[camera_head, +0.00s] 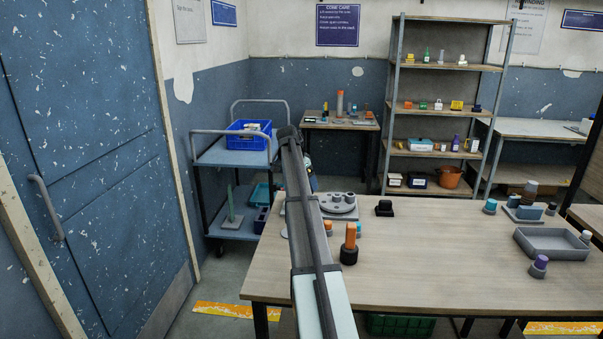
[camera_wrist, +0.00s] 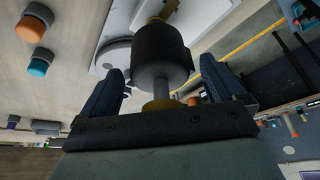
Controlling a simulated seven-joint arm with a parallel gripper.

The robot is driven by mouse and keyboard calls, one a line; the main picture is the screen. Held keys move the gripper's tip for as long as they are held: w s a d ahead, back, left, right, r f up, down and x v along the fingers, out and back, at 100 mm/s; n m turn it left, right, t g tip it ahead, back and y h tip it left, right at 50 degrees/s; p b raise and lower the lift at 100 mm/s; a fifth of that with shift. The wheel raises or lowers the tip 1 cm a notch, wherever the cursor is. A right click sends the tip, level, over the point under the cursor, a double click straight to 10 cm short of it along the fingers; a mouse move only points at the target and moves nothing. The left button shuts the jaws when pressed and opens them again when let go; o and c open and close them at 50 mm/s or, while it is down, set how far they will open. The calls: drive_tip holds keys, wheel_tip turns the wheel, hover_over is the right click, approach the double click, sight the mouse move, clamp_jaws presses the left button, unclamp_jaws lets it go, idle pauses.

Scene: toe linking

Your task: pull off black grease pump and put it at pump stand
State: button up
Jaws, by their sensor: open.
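In the wrist view, the black grease pump (camera_wrist: 163,55) is a dark cylinder with a grey rod and brass-coloured parts at both ends. My gripper (camera_wrist: 162,70) is open, with one dark blue finger on each side of the pump. Gaps show between the fingers and the pump's body. A pale plate (camera_wrist: 105,25) with a round grey part lies behind the pump. In the head view my arm hides the gripper and the pump. I cannot tell which thing is the pump stand.
On the wooden table (camera_head: 430,265) are a round grey holder (camera_head: 338,203), a black block (camera_head: 384,208), an orange-topped black piece (camera_head: 349,255) and a grey tray (camera_head: 550,245). A cart (camera_head: 225,152) stands at the left. The table's middle is clear.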

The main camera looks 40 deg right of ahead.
drive_tip(key=shift+x, duration=0.8)
drive_tip(key=shift+c, duration=0.4)
clamp_jaws()
drive_tip(key=shift+r, duration=0.1)
idle(0.4)
drive_tip(key=shift+r, duration=0.55)
idle(0.4)
